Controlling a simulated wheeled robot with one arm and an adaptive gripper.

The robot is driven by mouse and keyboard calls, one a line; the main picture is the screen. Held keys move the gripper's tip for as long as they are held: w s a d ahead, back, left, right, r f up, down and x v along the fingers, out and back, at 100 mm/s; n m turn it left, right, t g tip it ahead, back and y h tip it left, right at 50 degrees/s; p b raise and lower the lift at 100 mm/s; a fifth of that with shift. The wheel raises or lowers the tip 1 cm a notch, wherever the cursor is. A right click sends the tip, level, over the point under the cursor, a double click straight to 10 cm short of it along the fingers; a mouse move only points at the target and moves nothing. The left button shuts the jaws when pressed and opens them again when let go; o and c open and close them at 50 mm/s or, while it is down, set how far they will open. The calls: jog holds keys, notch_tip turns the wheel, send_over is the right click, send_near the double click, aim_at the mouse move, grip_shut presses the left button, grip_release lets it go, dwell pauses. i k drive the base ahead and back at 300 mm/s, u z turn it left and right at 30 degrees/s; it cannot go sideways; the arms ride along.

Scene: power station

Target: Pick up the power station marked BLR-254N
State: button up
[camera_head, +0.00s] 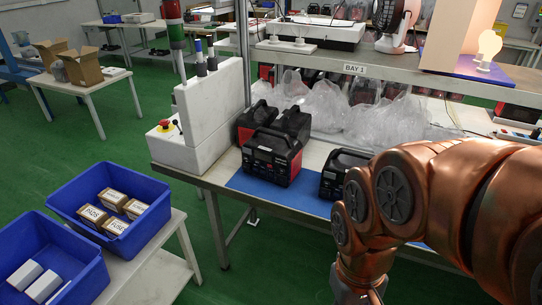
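Several black and red power stations with top handles stand on the bench under the BAY 1 shelf. One power station (273,160) stands upright at the front on a blue mat (248,187). Two more, a left one (250,118) and a right one (294,121), stand close behind it. Another power station (333,182) is to the right, partly hidden by my copper arm. I cannot read the marking BLR-254N on any of them. My arm reaches down at the right, in front of the bench. My gripper is below the picture's edge and out of view.
A white control box (207,115) with a red button stands left of the power stations. Clear plastic bags (330,105) fill the bench behind. The shelf (400,66) overhangs it. Blue bins (152,190) of small boxes stand at lower left. Green floor is open between.

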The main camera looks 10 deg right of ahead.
aim_at(273, 151)
jog(key=z, duration=1.8)
jog(key=i, duration=1)
jog(key=u, duration=3.2)
